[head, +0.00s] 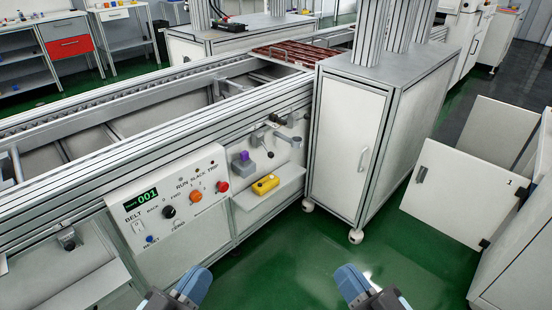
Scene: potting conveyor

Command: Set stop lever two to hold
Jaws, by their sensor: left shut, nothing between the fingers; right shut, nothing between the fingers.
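A lever with a dark knob (270,153) hangs from the conveyor's side, above a small shelf. Dark and metal fittings (275,119) sit just above it under the rail. Another small lever-like fitting (67,239) is on the conveyor side at the far left. No number or hold mark is legible on either, so I cannot tell which is stop lever two or how it is set. My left gripper (194,284) is shut and empty at the bottom, below the control panel. My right gripper (351,283) is shut and empty over the green floor, apart from everything.
The control panel (150,220) has a 001 display, knobs and a red button. A yellow device (265,184) lies on the shelf (280,192), near a purple-topped grey block (242,165). A white cabinet (344,140) stands right of the shelf. Green floor (300,250) is clear in front.

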